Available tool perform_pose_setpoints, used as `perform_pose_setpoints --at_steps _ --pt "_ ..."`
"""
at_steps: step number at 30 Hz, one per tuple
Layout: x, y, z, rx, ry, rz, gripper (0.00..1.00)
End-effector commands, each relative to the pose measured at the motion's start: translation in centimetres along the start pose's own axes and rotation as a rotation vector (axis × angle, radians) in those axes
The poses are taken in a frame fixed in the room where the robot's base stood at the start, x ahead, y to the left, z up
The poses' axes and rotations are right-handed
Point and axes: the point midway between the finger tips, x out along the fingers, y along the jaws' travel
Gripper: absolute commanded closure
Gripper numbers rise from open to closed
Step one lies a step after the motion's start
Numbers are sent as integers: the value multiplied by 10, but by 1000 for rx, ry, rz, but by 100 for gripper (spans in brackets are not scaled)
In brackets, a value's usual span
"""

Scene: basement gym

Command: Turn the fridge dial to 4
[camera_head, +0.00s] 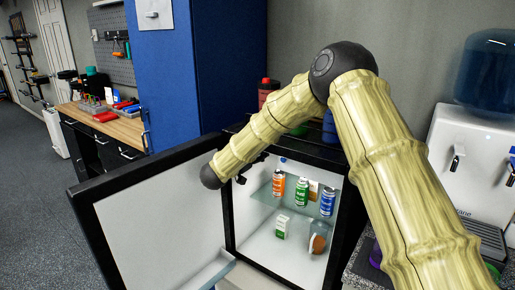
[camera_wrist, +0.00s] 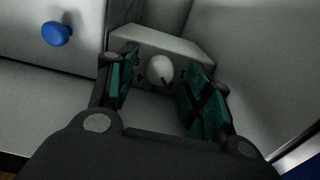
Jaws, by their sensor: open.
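The fridge dial (camera_wrist: 159,68) is a small round white knob with a red mark on its lower edge, on a pale angled housing (camera_wrist: 178,44). My gripper (camera_wrist: 161,82) is open, with one green-padded finger on each side of the dial. I cannot tell whether the pads touch it. In the head view, the fridge (camera_head: 337,215) stands open with its door (camera_head: 160,225) swung left. My arm reaches into its upper part, and the dial is hidden there.
A blue knob (camera_wrist: 57,33) is left of the housing in the wrist view. Orange (camera_head: 278,184), green (camera_head: 301,191) and blue (camera_head: 327,201) cans stand on the fridge shelf, with a small carton (camera_head: 282,227) below. A water dispenser (camera_head: 470,165) is at right.

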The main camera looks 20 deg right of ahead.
Motion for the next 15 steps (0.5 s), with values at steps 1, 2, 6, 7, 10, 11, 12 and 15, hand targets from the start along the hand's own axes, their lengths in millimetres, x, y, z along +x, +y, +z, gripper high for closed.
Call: perform_pose_setpoints --at_steps 1,2,6,7,10,11,12,15 --pt "3 0 0 0 0 1 50" --pt "5 0 0 0 0 1 50" --pt "8 0 0 0 0 1 50" --pt "8 0 0 0 0 1 50" --pt "7 0 0 0 0 1 50" --pt "7 0 0 0 0 1 50" --pt "7 0 0 0 0 1 50" --pt "7 0 0 0 0 0 66"
